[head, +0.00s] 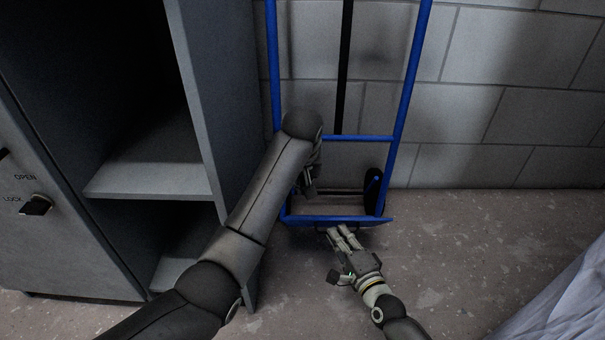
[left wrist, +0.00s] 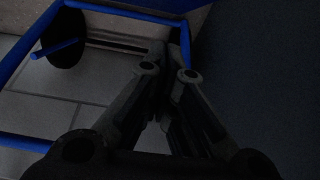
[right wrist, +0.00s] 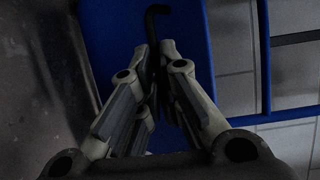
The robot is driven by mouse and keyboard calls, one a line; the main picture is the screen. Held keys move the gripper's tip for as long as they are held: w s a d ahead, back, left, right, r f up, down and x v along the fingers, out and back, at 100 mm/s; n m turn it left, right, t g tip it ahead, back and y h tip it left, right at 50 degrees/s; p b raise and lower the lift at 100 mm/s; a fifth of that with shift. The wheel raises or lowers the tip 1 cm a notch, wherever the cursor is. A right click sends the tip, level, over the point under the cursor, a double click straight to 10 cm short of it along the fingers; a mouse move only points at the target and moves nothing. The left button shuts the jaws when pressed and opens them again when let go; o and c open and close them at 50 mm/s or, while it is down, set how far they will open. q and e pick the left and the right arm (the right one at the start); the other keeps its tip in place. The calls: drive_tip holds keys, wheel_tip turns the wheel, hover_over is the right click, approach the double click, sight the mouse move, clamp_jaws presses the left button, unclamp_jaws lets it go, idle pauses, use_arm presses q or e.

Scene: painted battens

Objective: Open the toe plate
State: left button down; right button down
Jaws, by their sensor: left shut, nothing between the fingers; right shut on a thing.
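A blue hand truck stands against the wall. Its toe plate (head: 338,219) shows as a narrow blue strip at the bottom of the frame (head: 398,110) in the head view. In the right wrist view the plate (right wrist: 118,30) is a broad blue face. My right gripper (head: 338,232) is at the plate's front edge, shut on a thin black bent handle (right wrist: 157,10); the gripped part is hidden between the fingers. My left gripper (head: 309,188) is shut and empty, just above the plate inside the truck's lower frame; my left forearm partly hides the frame.
A grey locker (head: 192,90) with open shelves stands close on the left of the truck. A dark wheel (head: 373,187) is at the truck's lower right. Pale crumpled sheeting (head: 560,305) lies at the lower right. The floor (head: 460,240) between is clear.

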use_arm(q)
drive_tip(key=f, duration=0.4)
drive_tip(key=shift+s+f, duration=0.25)
drive_tip(key=shift+s, duration=0.1)
drive_tip(key=shift+s+f, duration=0.45)
drive_tip(key=shift+s, duration=0.25)
use_arm(e)
drive_tip(key=shift+s+f, duration=0.15)
drive_tip(key=shift+f, duration=0.45)
use_arm(q)
drive_tip(key=shift+s+f+t, duration=0.3)
drive_tip(key=shift+s+f, duration=0.15)
drive_tip(key=shift+s, duration=0.35)
use_arm(e)
drive_tip(key=shift+r, duration=0.1)
use_arm(q)
drive_tip(key=shift+f, duration=0.15)
use_arm(e)
drive_tip(key=c, duration=1.9)
unclamp_jaws()
drive_tip(key=shift+w, duration=0.2)
use_arm(q)
drive_tip(key=shift+a, duration=0.1)
use_arm(e)
drive_tip(key=shift+r, duration=0.15)
